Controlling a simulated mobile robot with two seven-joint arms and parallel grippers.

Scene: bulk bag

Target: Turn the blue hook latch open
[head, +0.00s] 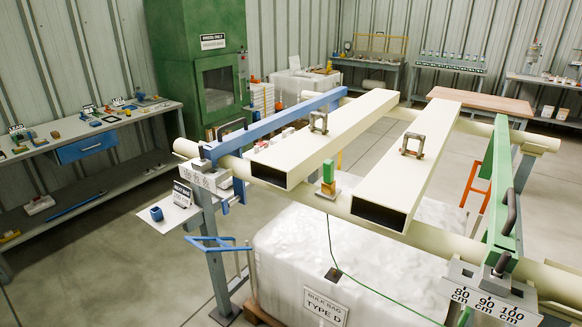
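No part labelled as the blue hook latch stands out clearly. A long blue beam (276,122) lies across the left end of the cream frame. Small blue parts (239,190) hang below its near end, partly hidden by the frame and too small to read as open or shut. A bent blue rod piece (217,243) sticks out beside the near left post, lower down. Neither of my grippers shows in the head view.
A white bulk bag (350,255) stands under two cream box beams (325,140). A green beam (502,190) with a dark handle is at the right. A small shelf (172,211) holds a blue ring-like piece (156,213). A workbench (85,130) is at left; open floor lies before it.

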